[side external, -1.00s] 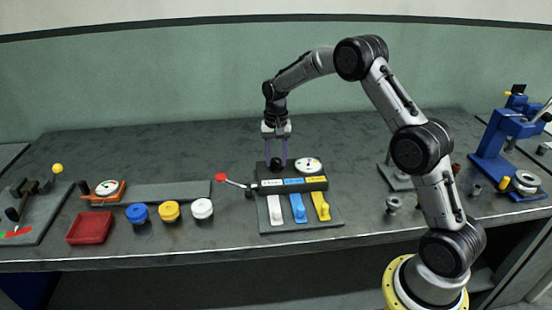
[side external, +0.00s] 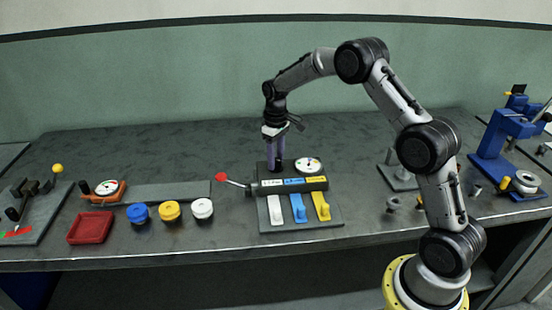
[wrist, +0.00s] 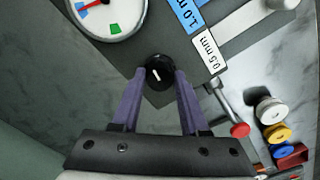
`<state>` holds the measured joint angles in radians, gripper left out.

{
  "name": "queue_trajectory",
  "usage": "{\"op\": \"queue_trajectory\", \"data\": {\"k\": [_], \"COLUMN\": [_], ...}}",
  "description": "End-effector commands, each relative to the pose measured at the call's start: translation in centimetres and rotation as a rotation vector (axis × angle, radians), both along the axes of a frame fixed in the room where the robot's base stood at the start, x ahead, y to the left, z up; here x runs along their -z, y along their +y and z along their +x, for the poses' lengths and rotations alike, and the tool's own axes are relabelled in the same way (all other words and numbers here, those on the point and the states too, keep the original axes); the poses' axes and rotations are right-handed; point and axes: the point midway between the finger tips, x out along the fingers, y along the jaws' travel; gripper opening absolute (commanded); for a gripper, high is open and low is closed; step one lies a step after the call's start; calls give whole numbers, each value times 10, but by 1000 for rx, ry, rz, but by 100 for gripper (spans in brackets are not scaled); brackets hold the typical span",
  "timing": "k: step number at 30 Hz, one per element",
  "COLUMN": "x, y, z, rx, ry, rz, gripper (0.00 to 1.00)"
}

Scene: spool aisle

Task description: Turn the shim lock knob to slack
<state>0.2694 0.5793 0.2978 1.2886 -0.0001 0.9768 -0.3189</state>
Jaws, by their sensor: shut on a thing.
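The shim lock knob (wrist: 158,73) is a small round black knob with a short white pointer mark, seen between my fingertips in the wrist view. My gripper (wrist: 158,78) has its purple fingers on either side of it and is shut on it. In the side view my gripper (side external: 276,166) points straight down at the back of the shim fixture (side external: 262,222), and its fingers mostly hide the knob. A white dial (side external: 308,165) with a red needle and a green zone stands beside the knob. I cannot read any slack label.
White, blue and yellow tabs (side external: 298,208) lie at the fixture's front under size labels. A red-ended lever (side external: 221,177) sticks out left. Blue, yellow and white capped pots (side external: 170,211) and a red tray (side external: 90,228) stand further left. A blue press (side external: 505,140) is at right.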

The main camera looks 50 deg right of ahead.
Motion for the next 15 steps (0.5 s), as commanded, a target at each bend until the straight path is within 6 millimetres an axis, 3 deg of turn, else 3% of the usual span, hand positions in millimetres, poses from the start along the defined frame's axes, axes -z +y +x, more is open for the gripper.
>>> {"op": "queue_trajectory", "data": {"k": [15], "x": [-2], "y": [0], "z": [1], "rx": [-298], "ry": [-5], "rz": [-1], "gripper": [0]}}
